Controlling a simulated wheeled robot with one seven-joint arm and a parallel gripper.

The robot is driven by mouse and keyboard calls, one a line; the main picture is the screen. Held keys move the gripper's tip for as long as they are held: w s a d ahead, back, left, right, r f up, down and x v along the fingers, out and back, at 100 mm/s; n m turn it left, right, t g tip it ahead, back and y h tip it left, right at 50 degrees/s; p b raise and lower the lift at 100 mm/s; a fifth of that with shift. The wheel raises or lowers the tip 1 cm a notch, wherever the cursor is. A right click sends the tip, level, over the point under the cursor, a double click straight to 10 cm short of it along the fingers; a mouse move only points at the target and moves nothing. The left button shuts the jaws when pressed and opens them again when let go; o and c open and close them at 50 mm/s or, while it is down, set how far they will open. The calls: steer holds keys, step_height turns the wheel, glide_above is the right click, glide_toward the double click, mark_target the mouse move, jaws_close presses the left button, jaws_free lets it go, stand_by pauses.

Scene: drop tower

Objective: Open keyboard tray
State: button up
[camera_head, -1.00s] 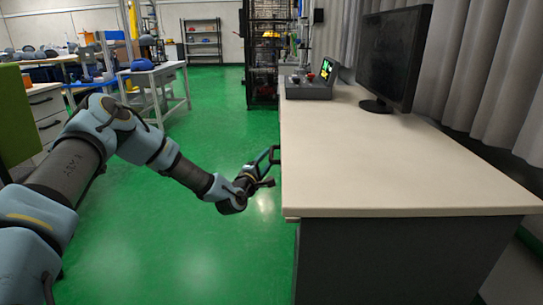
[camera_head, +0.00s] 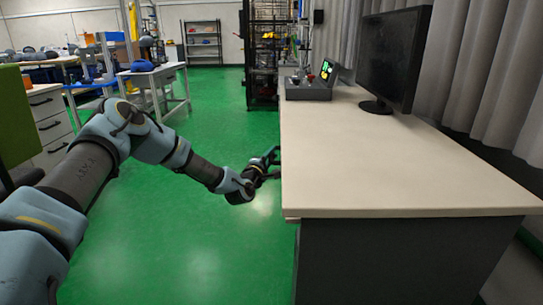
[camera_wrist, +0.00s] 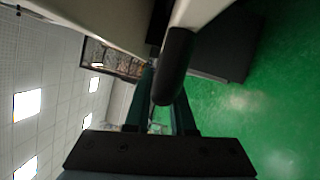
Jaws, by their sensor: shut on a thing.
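The desk (camera_head: 400,165) has a pale top, and my gripper (camera_head: 273,160) is at its left edge. The keyboard tray is hidden under the desktop in the head view. In the wrist view, a dark rounded bar (camera_wrist: 175,66) lies between and partly over my fingers, below a pale edge (camera_wrist: 202,10). It appears to be the tray's front edge or handle; how far out the tray stands cannot be told. My gripper is shut on this bar, and the bar hides part of the fingers.
A monitor (camera_head: 394,58) and a grey control box (camera_head: 309,88) stand on the desk. A dark rack (camera_head: 262,55) stands beyond it. A white side table (camera_head: 152,78) is at the back left. The green floor (camera_head: 190,245) left of the desk is clear.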

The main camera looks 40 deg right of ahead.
jaws_close()
stand_by(0.8)
steer(key=w+a+b, duration=0.4)
steer(key=w+a, duration=0.8)
steer(key=a, duration=0.3)
steer(key=shift+w+a, duration=0.15)
steer(key=shift+w, duration=0.1)
steer(key=shift+f, duration=0.1)
steer(key=o, duration=0.6)
jaws_free()
steer(key=v, duration=1)
steer(key=shift+s+a+p, duration=0.15)
steer(key=shift+a+p, duration=0.2)
steer(key=shift+a, duration=0.05)
